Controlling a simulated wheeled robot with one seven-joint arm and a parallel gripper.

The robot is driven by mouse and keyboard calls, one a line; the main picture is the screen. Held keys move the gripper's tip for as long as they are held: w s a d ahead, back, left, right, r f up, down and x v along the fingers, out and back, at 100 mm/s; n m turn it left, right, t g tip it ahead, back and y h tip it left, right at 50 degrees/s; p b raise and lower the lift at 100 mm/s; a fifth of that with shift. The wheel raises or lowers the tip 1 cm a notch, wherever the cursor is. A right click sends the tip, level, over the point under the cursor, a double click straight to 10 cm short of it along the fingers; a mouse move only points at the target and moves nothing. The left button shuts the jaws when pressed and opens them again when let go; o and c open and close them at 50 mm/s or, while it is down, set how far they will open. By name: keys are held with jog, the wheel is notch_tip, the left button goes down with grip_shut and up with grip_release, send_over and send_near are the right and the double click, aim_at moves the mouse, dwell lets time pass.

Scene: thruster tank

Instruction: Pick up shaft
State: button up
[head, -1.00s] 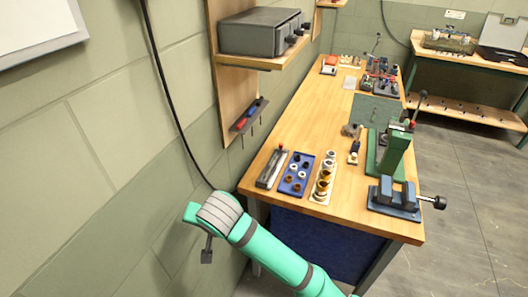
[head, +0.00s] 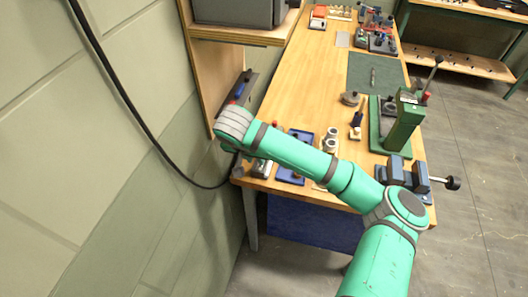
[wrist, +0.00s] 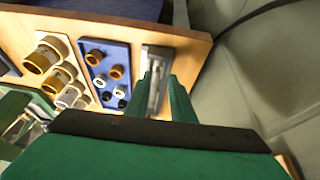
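A slim grey rod (wrist: 154,88), which looks like the shaft, lies lengthwise in a narrow grey tray (wrist: 160,52) at the bench edge in the wrist view. My gripper (wrist: 161,88) is open, with its two green fingers pointing toward the tray, one to each side of the rod's line. I see no contact, and the gap to the rod is hard to judge. In the head view my arm covers most of the tray (head: 261,168), and the fingertips are hidden. Another small grey rod (head: 373,76) lies on the green mat (head: 362,88) farther back.
A blue tray (wrist: 117,54) of rings and bushings sits beside the grey tray, then a stand of larger cylinders (wrist: 50,58). A wall board with a shelf (head: 240,36) rises left of the bench. A green press (head: 402,125) and blue vise (head: 406,175) stand on the right.

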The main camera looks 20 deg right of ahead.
jog(key=w+d, duration=0.3)
jog(key=shift+w, duration=0.25)
jog(key=x, duration=0.4)
jog(key=shift+w+d+r, duration=0.15)
jog(key=shift+w+d, duration=0.05)
jog(key=shift+d, duration=0.05)
jog(key=shift+w+d+f, duration=0.1)
jog(key=shift+w+f, duration=0.1)
jog(key=shift+f, duration=0.45)
jog(key=shift+c, duration=0.4)
grip_shut()
